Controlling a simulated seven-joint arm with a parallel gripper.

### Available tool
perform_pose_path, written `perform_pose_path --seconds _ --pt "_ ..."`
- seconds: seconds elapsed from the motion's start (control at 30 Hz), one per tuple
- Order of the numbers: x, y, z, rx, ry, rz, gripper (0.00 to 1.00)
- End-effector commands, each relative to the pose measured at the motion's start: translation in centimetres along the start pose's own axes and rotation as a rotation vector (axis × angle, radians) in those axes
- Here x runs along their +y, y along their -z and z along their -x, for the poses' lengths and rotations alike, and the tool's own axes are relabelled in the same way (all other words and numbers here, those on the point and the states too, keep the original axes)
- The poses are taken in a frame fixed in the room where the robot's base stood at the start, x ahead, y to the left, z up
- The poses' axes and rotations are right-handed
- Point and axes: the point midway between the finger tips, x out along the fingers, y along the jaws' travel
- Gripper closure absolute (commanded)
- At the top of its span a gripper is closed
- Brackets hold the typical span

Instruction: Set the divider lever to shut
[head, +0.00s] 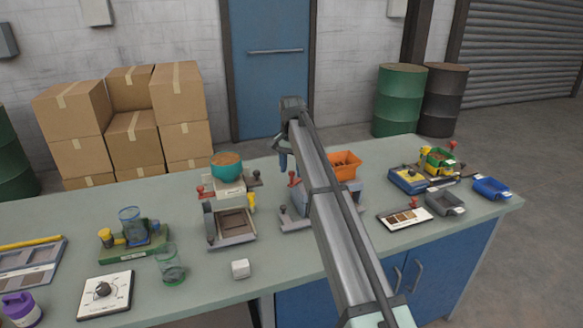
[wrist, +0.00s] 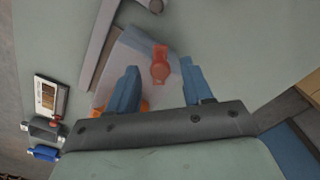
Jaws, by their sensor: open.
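My gripper (head: 284,160) is at the far end of the outstretched arm, above the device with the orange hopper. In the wrist view its two blue fingers (wrist: 155,85) stand apart and empty. A red lever (wrist: 160,64) shows beyond and between the fingertips, on a pale device body (wrist: 132,50). I cannot tell whether the fingers touch it. In the head view a red lever (head: 292,179) stands at the left of this device, just below the gripper. The orange hopper (head: 345,165) holds brown material. My arm hides much of the device body. No label names the divider.
At right are a yellow and green device (head: 437,162), a grey tray (head: 446,203), a blue tray (head: 491,188) and a sample card (head: 405,218). A white cube (head: 240,268) lies near the front.

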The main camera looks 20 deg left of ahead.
Motion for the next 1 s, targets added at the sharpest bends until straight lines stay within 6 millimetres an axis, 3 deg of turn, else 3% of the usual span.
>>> perform_pose_path --seconds 0.23,0.73,1.0 --pt "-0.01 0.01 -0.03 0.000 0.000 0.000 0.51" --pt "0.00 0.01 -0.02 0.000 0.000 0.000 0.98" --pt "0.06 0.00 -0.02 0.000 0.000 0.012 1.00"
